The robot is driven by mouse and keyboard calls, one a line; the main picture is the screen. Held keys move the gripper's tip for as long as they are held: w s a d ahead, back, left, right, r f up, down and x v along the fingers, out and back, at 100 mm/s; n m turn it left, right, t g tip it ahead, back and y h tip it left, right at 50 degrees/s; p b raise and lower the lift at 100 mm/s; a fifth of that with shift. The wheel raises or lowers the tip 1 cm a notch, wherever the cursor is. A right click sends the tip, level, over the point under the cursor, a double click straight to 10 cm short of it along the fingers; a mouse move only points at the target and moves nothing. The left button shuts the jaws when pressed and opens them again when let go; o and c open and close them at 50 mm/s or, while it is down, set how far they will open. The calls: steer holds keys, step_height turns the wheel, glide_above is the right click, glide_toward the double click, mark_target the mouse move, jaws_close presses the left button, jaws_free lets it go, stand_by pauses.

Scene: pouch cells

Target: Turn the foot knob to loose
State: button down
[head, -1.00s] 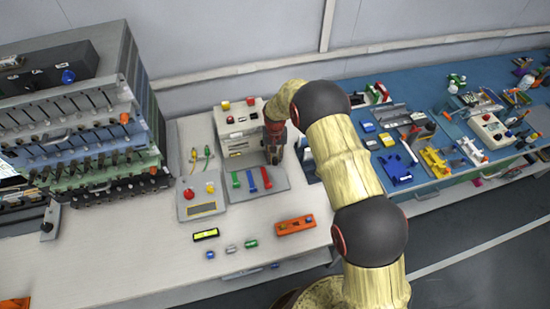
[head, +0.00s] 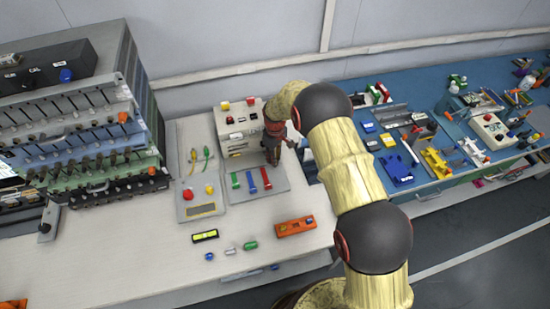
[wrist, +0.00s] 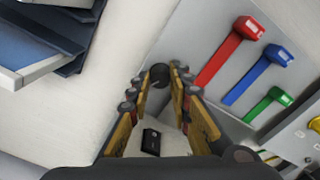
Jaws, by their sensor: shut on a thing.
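A small round black knob (wrist: 159,73) shows in the wrist view, between the fingertips of my gripper (wrist: 160,82). I take it to be the foot knob, and my gripper is shut on it. Its marking and turned position cannot be read. In the head view, my gripper (head: 271,160) points down at the right front of the white box-shaped device (head: 234,140). It hides the knob there. A small black block (wrist: 151,142) with a faint light mark lies farther back between the fingers in the wrist view.
A grey plate (head: 280,184) beside my gripper carries red (head: 267,178), blue (head: 251,182) and green (head: 236,181) levers. A control box (head: 201,207) with a red button stands left of it.

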steer(key=shift+a+n, duration=0.1)
steer(key=shift+n, duration=0.8)
steer(key=c, duration=1.7)
jaws_free()
steer(key=shift+o, duration=0.4)
step_height(320, 180, up, 12)
